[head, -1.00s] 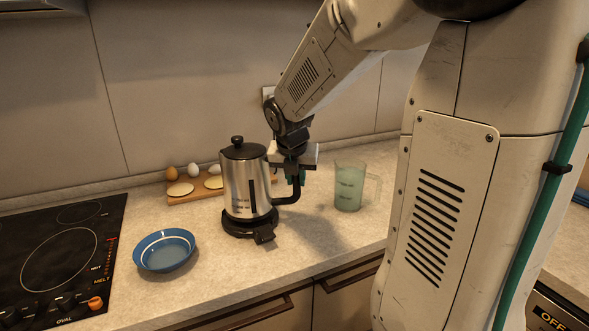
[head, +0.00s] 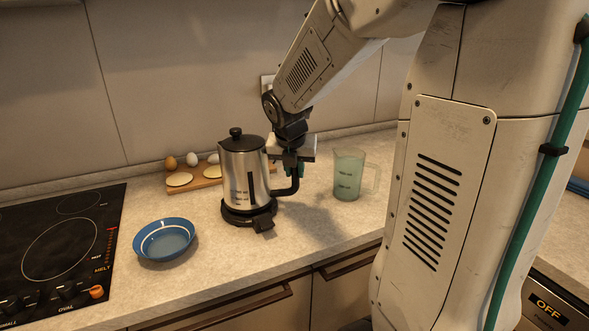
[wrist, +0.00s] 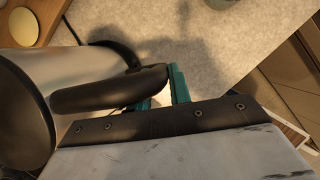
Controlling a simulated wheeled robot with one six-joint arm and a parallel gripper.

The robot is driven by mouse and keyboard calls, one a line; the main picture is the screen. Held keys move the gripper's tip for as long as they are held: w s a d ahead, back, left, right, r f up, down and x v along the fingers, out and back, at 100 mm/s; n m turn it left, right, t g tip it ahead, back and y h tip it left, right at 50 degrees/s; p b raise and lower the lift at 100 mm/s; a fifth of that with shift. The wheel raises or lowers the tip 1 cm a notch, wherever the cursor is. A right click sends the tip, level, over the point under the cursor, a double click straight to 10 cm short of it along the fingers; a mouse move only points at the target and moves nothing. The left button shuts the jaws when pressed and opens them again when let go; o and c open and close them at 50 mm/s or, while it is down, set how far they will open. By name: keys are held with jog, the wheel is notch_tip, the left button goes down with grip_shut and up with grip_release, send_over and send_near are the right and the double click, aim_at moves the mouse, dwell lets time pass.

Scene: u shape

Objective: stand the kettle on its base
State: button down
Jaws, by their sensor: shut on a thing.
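The kettle (head: 243,178) is brushed steel with a black lid and black handle. It is upright on, or just over, its round black base (head: 238,218); I cannot tell whether there is a thin gap. My gripper (head: 292,170) is at the kettle's right side, shut on the handle. In the wrist view the teal fingers (wrist: 163,92) are at the black handle (wrist: 105,92), and the kettle's steel side (wrist: 75,72) fills the left. The far finger is partly hidden by the handle.
A blue bowl (head: 164,240) stands left of the base, beside the black hob (head: 60,245). A wooden board (head: 206,183) with eggs and pale rounds lies behind the kettle. A clear measuring jug (head: 347,176) stands to the right. The counter in front is clear.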

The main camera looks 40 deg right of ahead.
jog(key=shift+f, duration=0.55)
dwell(0.6)
jog(key=c, duration=1.6)
grip_release()
jog(key=shift+o, duration=0.2)
jog(key=shift+f, duration=0.1)
jog(key=v, duration=1.1)
